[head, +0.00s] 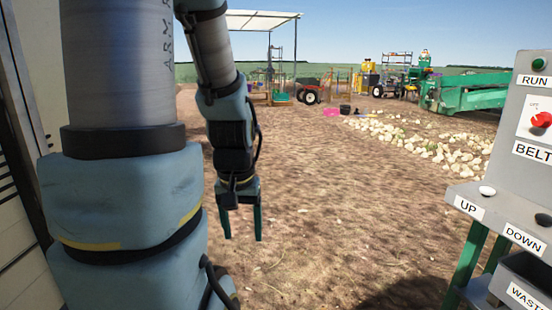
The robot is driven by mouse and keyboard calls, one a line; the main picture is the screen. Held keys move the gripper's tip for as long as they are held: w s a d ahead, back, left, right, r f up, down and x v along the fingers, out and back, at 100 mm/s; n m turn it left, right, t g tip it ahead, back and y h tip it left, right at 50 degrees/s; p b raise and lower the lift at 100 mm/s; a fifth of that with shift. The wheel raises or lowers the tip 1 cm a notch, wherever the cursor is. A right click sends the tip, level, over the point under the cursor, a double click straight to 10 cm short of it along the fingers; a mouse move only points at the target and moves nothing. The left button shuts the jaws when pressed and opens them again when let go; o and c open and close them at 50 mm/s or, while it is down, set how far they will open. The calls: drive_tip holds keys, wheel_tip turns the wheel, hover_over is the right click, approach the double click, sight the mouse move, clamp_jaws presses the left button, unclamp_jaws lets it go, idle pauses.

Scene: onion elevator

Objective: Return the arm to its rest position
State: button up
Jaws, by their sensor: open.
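My arm hangs down in the left half of the head view, its thick lower links close to the camera. My gripper (242,225) points straight down over bare brown ground. Its two green fingers stand apart with nothing between them. It touches nothing that I can see.
A grey control panel (509,178) with a red switch (541,120) and labelled buttons stands at the right, a dark waste bin (527,272) below it. Pale onions (420,138) lie on the ground behind. A green conveyor (470,92) stands farther back. A pale slatted wall (22,200) is close at left. The middle ground is clear.

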wheel_tip(320, 180, up, 14)
drive_tip(key=p, duration=1.2)
drive_tip(key=shift+w+d+r+p, duration=0.15)
drive_tip(key=shift+w+d+p, duration=0.05)
drive_tip(key=shift+w+p, duration=0.2)
